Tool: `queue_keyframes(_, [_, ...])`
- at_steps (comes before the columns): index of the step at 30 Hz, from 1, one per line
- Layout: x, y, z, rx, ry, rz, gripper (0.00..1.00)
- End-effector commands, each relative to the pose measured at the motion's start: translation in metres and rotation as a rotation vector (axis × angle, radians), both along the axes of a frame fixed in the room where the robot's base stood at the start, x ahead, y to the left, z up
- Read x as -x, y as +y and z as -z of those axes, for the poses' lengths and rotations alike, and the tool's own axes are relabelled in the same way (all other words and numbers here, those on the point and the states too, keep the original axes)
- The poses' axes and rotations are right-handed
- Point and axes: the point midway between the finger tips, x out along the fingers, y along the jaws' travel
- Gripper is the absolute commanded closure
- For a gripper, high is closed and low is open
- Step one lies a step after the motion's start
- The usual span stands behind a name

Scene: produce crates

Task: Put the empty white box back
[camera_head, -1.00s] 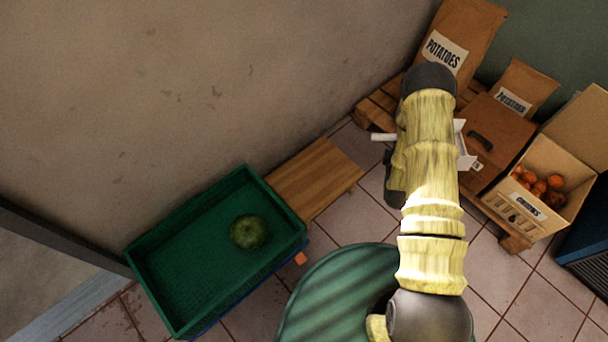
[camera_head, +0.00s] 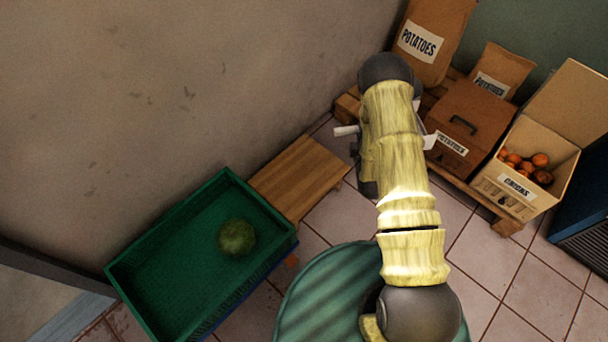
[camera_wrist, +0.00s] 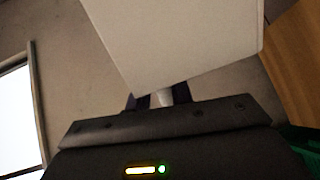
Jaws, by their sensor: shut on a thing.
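The white box shows large in the wrist view (camera_wrist: 180,40), its plain pale face filling the upper middle. My gripper (camera_wrist: 160,98) is shut on it at the box's lower edge. In the head view my arm hides most of the box; a small white piece (camera_head: 430,140) shows right of the arm and a pale stub (camera_head: 346,130) shows left of it. The fingers are hidden there. The box is held near the pallet's left end; its inside is not visible, and whether it touches anything cannot be told.
A green crate (camera_head: 150,255) with a green round vegetable (camera_head: 237,237) stands at lower left, beside a low wooden bench (camera_head: 300,178) with a bare top. The pallet (camera_head: 506,226) bears potato sacks (camera_head: 425,22), a brown potato box (camera_head: 462,138) and an open onion box (camera_head: 500,190).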

Motion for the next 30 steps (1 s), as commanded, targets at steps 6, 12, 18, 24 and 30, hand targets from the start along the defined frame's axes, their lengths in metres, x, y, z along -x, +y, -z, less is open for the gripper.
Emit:
queue_keyframes(6, [-0.009,0.036,0.048,-0.021,-0.009,-0.096,1.0])
queue_keyframes(12, [-0.014,0.067,0.08,-0.036,-0.013,-0.18,1.0])
queue_keyframes(18, [-0.016,0.099,0.112,-0.05,-0.014,-0.266,1.0])
queue_keyframes(24, [-0.016,0.131,0.143,-0.058,-0.016,-0.35,1.0])
queue_keyframes(30, [-0.013,0.163,0.174,-0.065,-0.016,-0.435,1.0])
